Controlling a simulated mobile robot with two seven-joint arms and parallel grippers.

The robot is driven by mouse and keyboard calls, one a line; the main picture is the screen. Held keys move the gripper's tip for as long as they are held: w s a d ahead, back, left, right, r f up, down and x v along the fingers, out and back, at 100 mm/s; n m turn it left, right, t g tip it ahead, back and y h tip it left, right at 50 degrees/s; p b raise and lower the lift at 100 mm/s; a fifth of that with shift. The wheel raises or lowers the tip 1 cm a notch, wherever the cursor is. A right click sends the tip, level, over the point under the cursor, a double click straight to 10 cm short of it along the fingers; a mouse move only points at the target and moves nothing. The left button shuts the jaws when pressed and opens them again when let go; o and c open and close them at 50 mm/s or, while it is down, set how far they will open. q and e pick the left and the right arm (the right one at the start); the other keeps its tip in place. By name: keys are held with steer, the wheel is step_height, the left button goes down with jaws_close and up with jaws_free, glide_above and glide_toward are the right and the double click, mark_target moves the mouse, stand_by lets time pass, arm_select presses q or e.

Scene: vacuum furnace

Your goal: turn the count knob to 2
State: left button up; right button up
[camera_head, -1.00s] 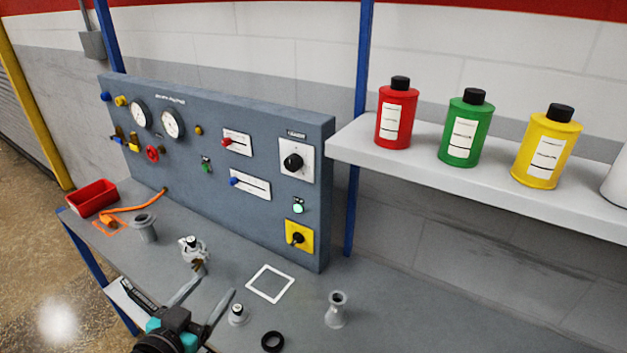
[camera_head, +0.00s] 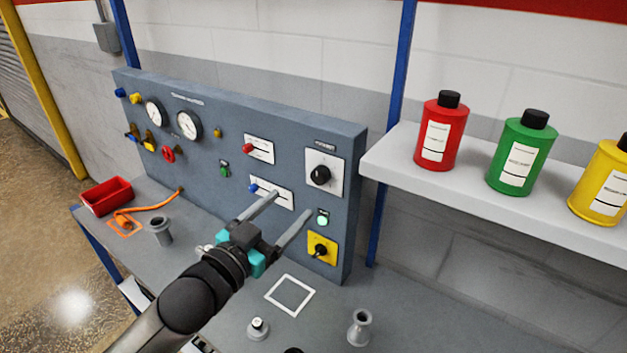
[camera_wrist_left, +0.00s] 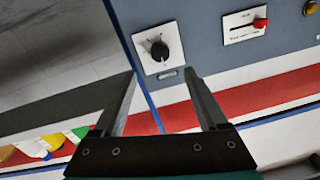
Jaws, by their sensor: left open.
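The count knob (camera_head: 320,175) is a black round knob on a white plate (camera_head: 329,188) at the upper right of the grey panel. It also shows in the left wrist view (camera_wrist_left: 160,51), upside down, with marks around it too small to read. My left gripper (camera_head: 289,205) is open and empty, its fingers pointing at the panel, below and left of the knob in the head view. In the left wrist view the knob lies beyond the gap between the fingertips (camera_wrist_left: 160,76), apart from them. My right gripper is not in view.
The panel (camera_head: 230,130) also carries gauges, a blue slider (camera_head: 254,188), a red slider (camera_head: 249,147), a green button (camera_head: 322,219) and a yellow-plated switch (camera_head: 320,249). A shelf (camera_head: 500,205) with bottles juts out to the right. Small metal parts stand on the bench.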

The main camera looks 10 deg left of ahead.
mark_target(317, 179)
arm_select(q)
steer(key=x, duration=0.9)
steer(key=shift+w+d+p, duration=0.15)
steer(key=shift+w+p, duration=0.2)
steer(key=shift+w, duration=0.05)
steer(key=shift+c, duration=0.2)
jaws_close()
